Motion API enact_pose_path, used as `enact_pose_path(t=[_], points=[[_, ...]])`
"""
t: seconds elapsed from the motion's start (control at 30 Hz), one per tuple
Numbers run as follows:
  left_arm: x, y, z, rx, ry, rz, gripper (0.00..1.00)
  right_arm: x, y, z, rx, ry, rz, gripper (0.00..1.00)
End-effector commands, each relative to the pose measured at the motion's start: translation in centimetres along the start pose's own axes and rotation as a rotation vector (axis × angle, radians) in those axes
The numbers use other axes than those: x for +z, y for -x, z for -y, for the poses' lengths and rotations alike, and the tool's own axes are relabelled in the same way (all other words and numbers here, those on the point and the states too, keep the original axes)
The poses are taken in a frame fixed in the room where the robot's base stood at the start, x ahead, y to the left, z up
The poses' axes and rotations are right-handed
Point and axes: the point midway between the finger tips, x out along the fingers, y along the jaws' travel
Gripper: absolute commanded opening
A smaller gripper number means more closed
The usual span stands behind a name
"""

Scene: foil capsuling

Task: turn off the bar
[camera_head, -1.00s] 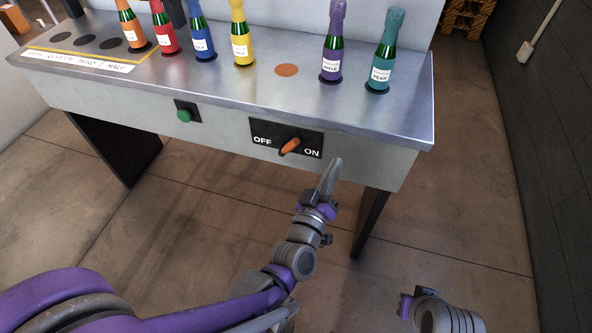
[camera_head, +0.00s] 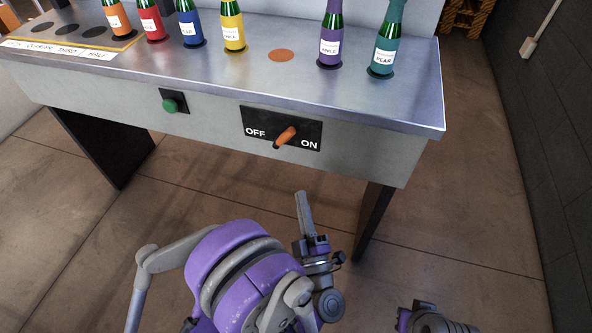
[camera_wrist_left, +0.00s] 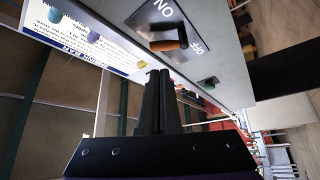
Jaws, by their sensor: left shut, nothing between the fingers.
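The bar switch is a black plate (camera_head: 257,123) on the front face of the steel counter, marked OFF at left and ON at right. Its orange lever (camera_head: 286,136) slants between the two words; I cannot tell its exact setting. My left gripper (camera_head: 303,196) is shut and empty, below and in front of the plate, apart from the lever. In the left wrist view the shut fingers (camera_wrist_left: 158,78) point toward the counter, with the orange lever (camera_wrist_left: 168,45) beyond and above them. Part of my right arm shows at the lower right; its fingers do not show.
A green button (camera_head: 170,105) is left of the switch plate. Several bottles stand on the counter (camera_head: 400,108), among them yellow (camera_head: 233,32), purple (camera_head: 330,45) and teal (camera_head: 385,52). A dark table leg (camera_head: 372,220) stands right of the gripper. The floor below is clear.

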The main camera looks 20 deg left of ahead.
Motion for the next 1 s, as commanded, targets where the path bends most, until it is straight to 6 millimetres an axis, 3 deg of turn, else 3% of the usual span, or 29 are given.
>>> enact_pose_path(t=[0.27,0.6,0.8,1.0], points=[[-0.5,-5.1,-0.4,0.000,-0.003,-0.006,0.00,-1.2,4.0,0.0,0.000,0.000,-0.014,0.00],[-0.2,-11.5,0.0,-0.001,-0.003,-0.002,0.00,-1.3,4.2,0.0,0.000,0.000,-0.015,0.00],[-0.1,-13.2,0.0,0.001,-0.002,0.000,0.00,-1.3,4.3,0.0,0.000,0.000,-0.016,0.00],[0.0,-13.5,-0.1,0.001,-0.001,0.001,0.00,-1.3,4.3,0.0,0.000,0.000,-0.016,0.00]])
